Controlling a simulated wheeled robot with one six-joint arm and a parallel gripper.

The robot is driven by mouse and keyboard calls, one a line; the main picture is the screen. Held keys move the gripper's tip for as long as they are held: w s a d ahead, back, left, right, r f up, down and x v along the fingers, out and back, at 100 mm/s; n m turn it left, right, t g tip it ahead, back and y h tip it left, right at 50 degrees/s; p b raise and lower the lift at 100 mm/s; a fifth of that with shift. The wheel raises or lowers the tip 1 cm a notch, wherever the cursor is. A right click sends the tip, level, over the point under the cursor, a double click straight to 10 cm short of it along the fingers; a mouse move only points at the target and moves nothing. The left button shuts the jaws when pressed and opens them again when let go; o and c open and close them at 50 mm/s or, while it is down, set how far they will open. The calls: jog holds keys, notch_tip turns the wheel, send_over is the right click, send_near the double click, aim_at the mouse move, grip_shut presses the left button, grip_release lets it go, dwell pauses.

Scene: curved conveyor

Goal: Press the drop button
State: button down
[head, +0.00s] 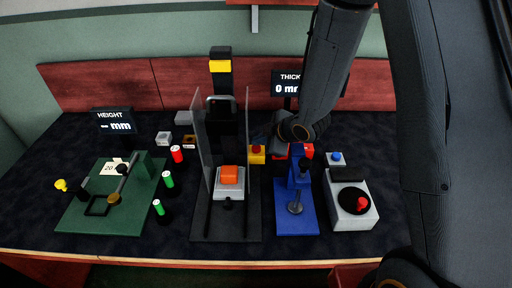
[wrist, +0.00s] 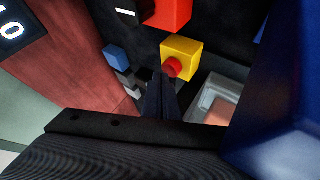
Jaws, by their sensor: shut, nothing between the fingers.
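A yellow box with a red button on it (head: 257,153) stands on the dark table, just right of the upright rig with clear panels (head: 247,130). In the wrist view the yellow box (wrist: 183,52) and its round red button (wrist: 172,67) show just beyond my fingertips. My gripper (head: 258,141) is shut and empty, reaching in from the right at the box. In the wrist view its dark fingers (wrist: 157,80) end just left of and below the red button. I cannot tell whether they touch it.
A blue stand (head: 297,218) and a white unit with a black disc and red knob (head: 348,222) lie to the right. A blue button (head: 336,157) sits on a white box behind them. A green board (head: 92,218) and several small cylinders lie to the left.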

aim_at(259, 149)
jog(key=shift+f+b, duration=0.4)
jog(key=shift+f, duration=0.2)
dwell(0.6)
jog(key=shift+r, duration=0.1)
jog(key=shift+r+p, duration=0.8)
jog(key=shift+r, duration=0.1)
notch_tip(259, 149, up, 5)
jog(key=p, duration=0.4)
dwell(0.3)
dwell(0.6)
